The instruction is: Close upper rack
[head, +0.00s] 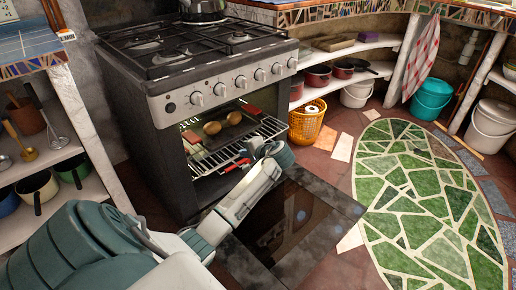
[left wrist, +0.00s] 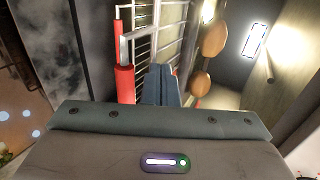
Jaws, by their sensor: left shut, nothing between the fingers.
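The oven (head: 165,140) stands open with its door (head: 325,215) folded down. Inside, a wire rack (head: 245,155) with red grips on its front shows, with several brown potatoes (head: 222,124) just above or on it. I cannot tell clearly which level each bar belongs to. My left gripper (head: 257,143) is at the front of the oven opening, by the rack's right front part. In the left wrist view its shut fingers (left wrist: 160,84) point at the rack, beside a red grip (left wrist: 125,84), with two potatoes (left wrist: 213,40) to the right. The fingers hold nothing. Contact is unclear.
The lowered door lies under my left arm. A yellow basket (head: 306,124) stands right of the oven, and low shelves with pots (head: 318,76) are behind it. A green mosaic floor patch (head: 425,195) is clear. A lit lamp (left wrist: 255,40) shows inside the oven.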

